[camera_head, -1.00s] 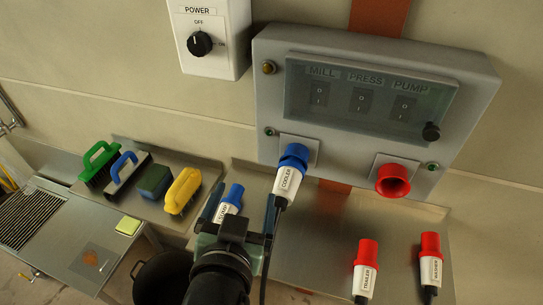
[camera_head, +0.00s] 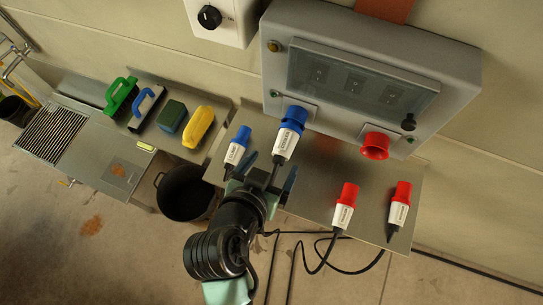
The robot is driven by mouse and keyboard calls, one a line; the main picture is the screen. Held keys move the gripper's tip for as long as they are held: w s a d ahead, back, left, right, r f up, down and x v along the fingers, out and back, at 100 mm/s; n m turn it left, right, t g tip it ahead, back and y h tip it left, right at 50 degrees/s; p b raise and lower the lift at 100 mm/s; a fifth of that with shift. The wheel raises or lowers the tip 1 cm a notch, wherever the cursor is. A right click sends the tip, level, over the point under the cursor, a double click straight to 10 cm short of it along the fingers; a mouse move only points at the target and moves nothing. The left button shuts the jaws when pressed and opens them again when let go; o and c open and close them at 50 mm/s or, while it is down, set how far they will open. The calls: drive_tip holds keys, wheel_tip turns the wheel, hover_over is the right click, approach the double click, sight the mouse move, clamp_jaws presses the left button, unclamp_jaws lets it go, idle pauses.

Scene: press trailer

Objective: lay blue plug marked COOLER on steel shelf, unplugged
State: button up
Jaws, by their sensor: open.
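The blue and white plug marked COOLER (camera_head: 286,142) sits in the blue socket (camera_head: 296,114) on the lower left of the grey box, its black cable hanging from its lower end. My gripper (camera_head: 268,164) is open just below the plug, with its fingers near the plug's cable end. I cannot tell whether they touch the cable. The steel shelf (camera_head: 325,160) runs under the box. A second blue and white plug (camera_head: 237,148) lies on the shelf to the left of my gripper.
Two red and white plugs (camera_head: 344,205) (camera_head: 400,205) lie on the right of the shelf. A red socket (camera_head: 375,146) is empty. Brushes and sponges lie on a tray (camera_head: 190,78) at left. A black bucket (camera_head: 185,192) stands below. Bare shelf shows in the middle.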

sight(281, 152)
drive_tip(key=shift+b+x, duration=2.2)
drive_tip(key=shift+x, duration=2.8)
clamp_jaws()
